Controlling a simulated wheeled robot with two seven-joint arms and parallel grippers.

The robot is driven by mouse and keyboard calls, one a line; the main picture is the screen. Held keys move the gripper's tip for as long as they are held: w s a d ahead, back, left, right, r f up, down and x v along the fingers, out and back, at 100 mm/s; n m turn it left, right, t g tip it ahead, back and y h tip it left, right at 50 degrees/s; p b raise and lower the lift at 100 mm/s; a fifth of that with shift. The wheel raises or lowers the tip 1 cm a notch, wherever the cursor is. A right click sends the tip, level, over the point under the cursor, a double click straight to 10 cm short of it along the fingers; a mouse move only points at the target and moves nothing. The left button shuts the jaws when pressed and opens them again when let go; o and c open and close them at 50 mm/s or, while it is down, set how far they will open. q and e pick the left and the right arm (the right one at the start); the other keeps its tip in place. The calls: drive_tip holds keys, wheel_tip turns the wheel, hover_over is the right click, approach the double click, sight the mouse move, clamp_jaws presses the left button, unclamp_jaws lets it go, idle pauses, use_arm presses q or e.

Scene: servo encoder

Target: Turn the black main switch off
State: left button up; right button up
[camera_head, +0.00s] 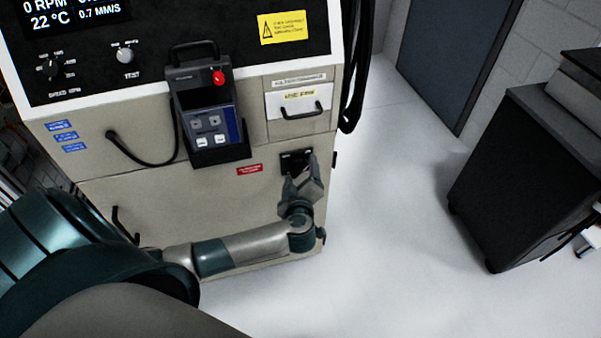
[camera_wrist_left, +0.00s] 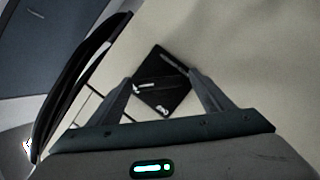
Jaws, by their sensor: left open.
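The black main switch (camera_head: 295,160) is on the front of the beige machine cabinet (camera_head: 200,225), below the small drawer and right of a red label. In the left wrist view the switch (camera_wrist_left: 160,82) is a dark square plate with a raised bar and small white marks, seen at a tilt. My left gripper (camera_head: 303,172) is in front of the switch. In the left wrist view its two fingers (camera_wrist_left: 158,88) are apart, one to each side of the plate. I cannot tell if they touch it. My right gripper is not in view.
A pendant (camera_head: 208,110) with a red button hangs on the cabinet above left. A drawer (camera_head: 300,100) with a black handle is above the switch. Black cables (camera_head: 352,70) hang at the cabinet's right edge. A dark cabinet (camera_head: 520,170) stands right, with clear floor between.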

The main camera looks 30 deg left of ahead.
use_arm(q)
drive_tip(key=c, duration=1)
drive_tip(key=shift+c, duration=0.2)
